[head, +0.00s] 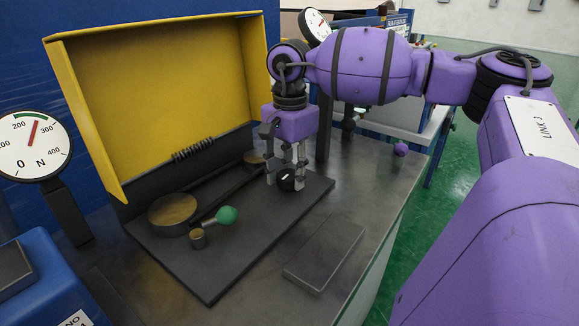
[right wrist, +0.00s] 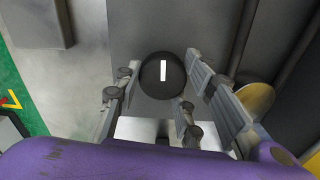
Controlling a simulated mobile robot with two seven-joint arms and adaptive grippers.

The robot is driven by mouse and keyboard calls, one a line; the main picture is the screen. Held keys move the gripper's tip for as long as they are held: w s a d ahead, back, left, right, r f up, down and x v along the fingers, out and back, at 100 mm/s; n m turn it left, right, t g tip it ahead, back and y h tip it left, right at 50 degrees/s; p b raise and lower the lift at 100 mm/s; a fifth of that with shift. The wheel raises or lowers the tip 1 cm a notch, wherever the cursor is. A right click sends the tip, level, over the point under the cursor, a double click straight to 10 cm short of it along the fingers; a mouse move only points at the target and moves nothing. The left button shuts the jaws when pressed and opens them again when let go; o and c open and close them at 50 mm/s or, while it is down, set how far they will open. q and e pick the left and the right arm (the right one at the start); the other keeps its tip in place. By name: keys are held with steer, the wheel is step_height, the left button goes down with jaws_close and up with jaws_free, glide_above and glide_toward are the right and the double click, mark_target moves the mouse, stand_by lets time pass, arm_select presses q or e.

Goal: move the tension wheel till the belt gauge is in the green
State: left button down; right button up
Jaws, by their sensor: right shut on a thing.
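The tension wheel is a small black knob (head: 287,180) with a white mark, on the dark base plate (head: 235,265) of the belt unit. My right gripper (head: 285,182) points down with its fingers on both sides of the knob and is shut on it. The right wrist view shows the knob (right wrist: 162,73) between the fingers (right wrist: 158,95), its white mark nearly upright in the picture. The belt gauge (head: 35,145) stands at the left. Its red needle points between 200 and 300, at the right part of the green arc. My left gripper is not in view.
A yellow open cover (head: 160,90) stands behind the plate. A green-knobbed lever (head: 227,215) and round brass-coloured pulleys (head: 172,212) sit left of my right gripper. A flat grey slab (head: 325,255) lies in front on the bench. Another gauge (head: 315,25) stands at the back.

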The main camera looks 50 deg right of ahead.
mark_target(291, 175)
steer(key=shift+s+f+n, duration=0.2)
steer(key=shift+s+n, duration=0.05)
steer(key=shift+n, duration=0.45)
steer(key=o, duration=1.1)
steer(key=shift+r, duration=0.15)
steer(key=shift+w+r, duration=0.15)
steer(key=shift+r, duration=0.35)
step_height(291, 175, up, 11)
